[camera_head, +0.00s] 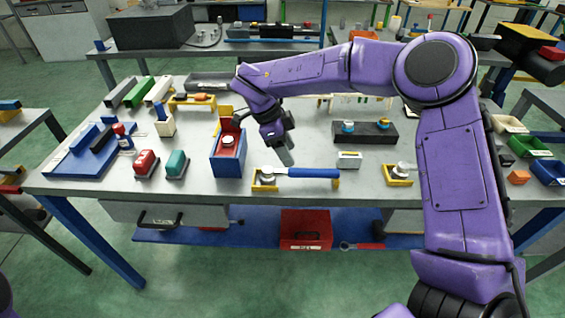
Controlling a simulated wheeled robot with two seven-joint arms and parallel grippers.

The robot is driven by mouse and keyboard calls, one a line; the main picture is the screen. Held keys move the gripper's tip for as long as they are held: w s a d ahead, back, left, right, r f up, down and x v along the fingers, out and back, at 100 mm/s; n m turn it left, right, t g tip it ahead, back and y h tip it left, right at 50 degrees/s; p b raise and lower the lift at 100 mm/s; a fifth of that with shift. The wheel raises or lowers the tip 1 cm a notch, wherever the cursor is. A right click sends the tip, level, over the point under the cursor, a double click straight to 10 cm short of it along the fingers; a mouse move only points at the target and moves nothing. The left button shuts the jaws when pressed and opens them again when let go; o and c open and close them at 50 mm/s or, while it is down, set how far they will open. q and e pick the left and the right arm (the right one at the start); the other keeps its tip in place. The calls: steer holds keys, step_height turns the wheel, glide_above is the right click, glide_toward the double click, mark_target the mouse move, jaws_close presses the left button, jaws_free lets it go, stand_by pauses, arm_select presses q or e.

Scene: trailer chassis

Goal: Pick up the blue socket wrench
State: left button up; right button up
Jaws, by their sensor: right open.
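The blue socket wrench (312,173) lies near the front edge of the grey table (215,198). Its blue handle points right, and its metal head rests at a yellow holder (257,185). A second small yellow support shows under the handle's right end. My right gripper (284,154) hangs above and behind the wrench, tilted down, apart from it and empty. It is open, though the gap between its fingers is hard to see from here. My left gripper is not in view.
A blue box with a red part (227,170) stands close left of the wrench. A small pale block (349,160) and a yellow holder with a metal part (397,174) stand to its right. Red (146,163) and green (177,164) pieces lie further left. A dark tray (365,132) is behind.

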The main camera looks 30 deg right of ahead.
mark_target(297, 169)
steer(key=f, duration=0.1)
steer(key=s+d+f, duration=0.1)
steer(key=s+f, duration=0.1)
steer(key=shift+d+f+p, duration=0.3)
steer(key=shift+d+f, duration=0.1)
steer(key=shift+f, duration=0.25)
steer(key=f+p, duration=0.1)
steer(key=f, duration=0.1)
steer(key=d+f, duration=0.1)
steer(key=f, duration=0.1)
steer(key=shift+w+d+f+p, duration=0.1)
steer(key=shift+w+p, duration=0.1)
steer(key=shift+p, duration=0.15)
steer(key=shift+s+d+f, duration=0.25)
steer(key=shift+f, duration=0.1)
jaws_close()
